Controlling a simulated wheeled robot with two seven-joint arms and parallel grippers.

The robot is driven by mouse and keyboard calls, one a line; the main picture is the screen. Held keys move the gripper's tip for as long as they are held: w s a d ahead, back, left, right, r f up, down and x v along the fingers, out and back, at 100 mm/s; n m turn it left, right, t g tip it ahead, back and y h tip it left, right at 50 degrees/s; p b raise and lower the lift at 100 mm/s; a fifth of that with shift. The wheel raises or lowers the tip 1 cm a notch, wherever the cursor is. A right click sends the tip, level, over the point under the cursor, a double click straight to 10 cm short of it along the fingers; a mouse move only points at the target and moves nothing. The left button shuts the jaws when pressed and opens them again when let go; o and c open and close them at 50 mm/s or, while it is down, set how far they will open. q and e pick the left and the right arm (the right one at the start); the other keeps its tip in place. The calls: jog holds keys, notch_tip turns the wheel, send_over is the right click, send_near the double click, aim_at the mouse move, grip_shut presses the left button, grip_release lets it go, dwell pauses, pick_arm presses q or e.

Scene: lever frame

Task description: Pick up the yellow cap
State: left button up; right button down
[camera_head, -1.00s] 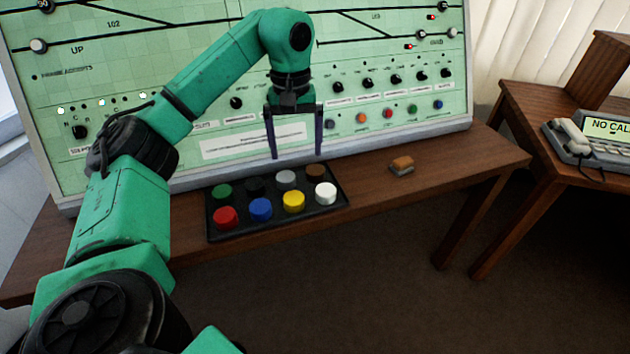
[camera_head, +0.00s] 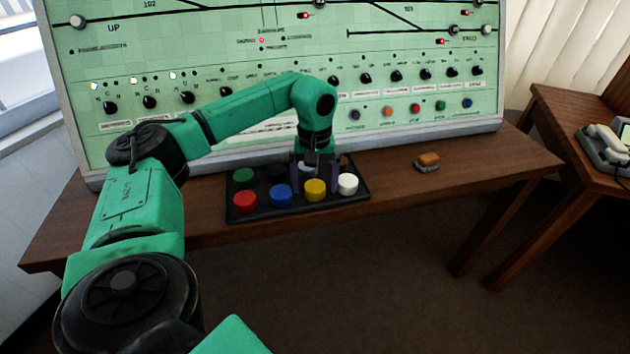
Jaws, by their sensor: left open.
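The yellow cap (camera_head: 315,190) sits in the front row of a black tray (camera_head: 270,212) on the wooden table, between a blue cap (camera_head: 281,196) and a white cap (camera_head: 348,183). My left gripper (camera_head: 315,179) points down, low over the tray, with its jaws open. Its two dark fingers show to the left and right, just behind the yellow cap's top in the picture. I cannot tell whether they touch any cap. The grey and brown caps in the back row are mostly hidden by the gripper. My right gripper is out of view.
Red (camera_head: 245,202), green (camera_head: 243,176) and black caps share the tray. A green control panel (camera_head: 400,90) stands close behind it. A small orange-topped block (camera_head: 428,162) lies to the right on the table (camera_head: 470,165). A telephone (camera_head: 605,145) sits on a side desk.

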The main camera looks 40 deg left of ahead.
pick_arm(q)
jog(key=c, duration=1.4)
jog(key=shift+o, duration=0.2)
jog(key=shift+r, duration=0.1)
